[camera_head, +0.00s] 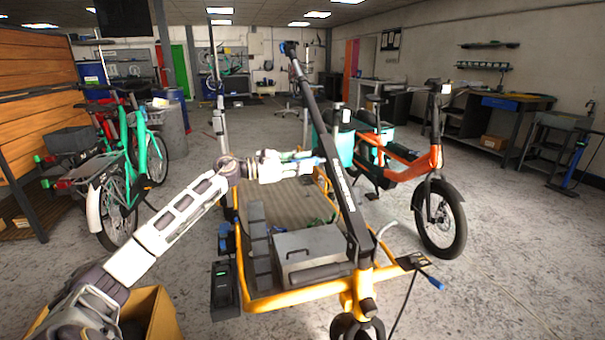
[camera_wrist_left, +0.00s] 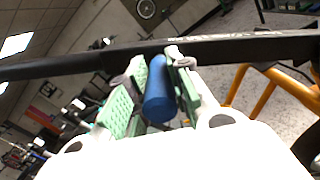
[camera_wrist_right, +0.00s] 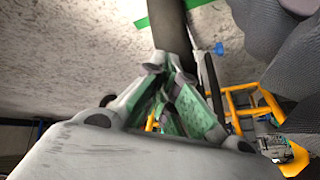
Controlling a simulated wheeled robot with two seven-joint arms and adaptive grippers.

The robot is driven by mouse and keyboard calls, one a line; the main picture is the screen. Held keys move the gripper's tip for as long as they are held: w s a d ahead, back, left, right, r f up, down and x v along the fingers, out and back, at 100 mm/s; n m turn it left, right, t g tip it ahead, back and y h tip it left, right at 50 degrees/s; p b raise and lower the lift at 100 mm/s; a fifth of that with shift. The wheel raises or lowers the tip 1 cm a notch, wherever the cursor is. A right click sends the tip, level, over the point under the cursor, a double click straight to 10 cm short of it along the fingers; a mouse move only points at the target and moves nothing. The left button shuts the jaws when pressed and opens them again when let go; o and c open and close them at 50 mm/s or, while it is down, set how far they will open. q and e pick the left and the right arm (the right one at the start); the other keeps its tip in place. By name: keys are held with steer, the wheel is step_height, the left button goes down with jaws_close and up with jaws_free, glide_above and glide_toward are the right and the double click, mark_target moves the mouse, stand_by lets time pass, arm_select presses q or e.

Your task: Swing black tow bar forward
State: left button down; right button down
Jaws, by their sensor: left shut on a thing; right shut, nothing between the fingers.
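The black tow bar (camera_head: 336,165) stands steeply tilted over the yellow cargo bike frame, its foot near the front of the frame and its top leaning back and left. It also crosses the left wrist view (camera_wrist_left: 230,50) as a long dark bar. My left gripper (camera_head: 318,163) reaches it about midway up from the left. In the left wrist view its green-padded fingers (camera_wrist_left: 160,85) are shut on a blue grip (camera_wrist_left: 158,98), which appears to sit against the bar. My right gripper (camera_wrist_right: 172,80) is shut and empty in its wrist view, outside the head view.
The yellow frame (camera_head: 290,298) carries a grey metal box (camera_head: 311,250). An orange cargo bike (camera_head: 405,160) stands close to the right and a green bike (camera_head: 125,170) to the left. A cardboard box (camera_head: 155,312) is at front left. The floor on the right is open.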

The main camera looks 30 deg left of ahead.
arm_select(q)
steer(key=shift+d+r, duration=0.1)
steer(key=shift+r, duration=0.1)
steer(key=c, duration=1.3)
jaws_free()
steer(key=shift+s, duration=0.1)
steer(key=shift+o, duration=0.2)
steer(key=shift+s+f, duration=0.1)
steer(key=v, duration=1.1)
steer(key=shift+s+a, duration=0.25)
steer(key=shift+a, duration=0.1)
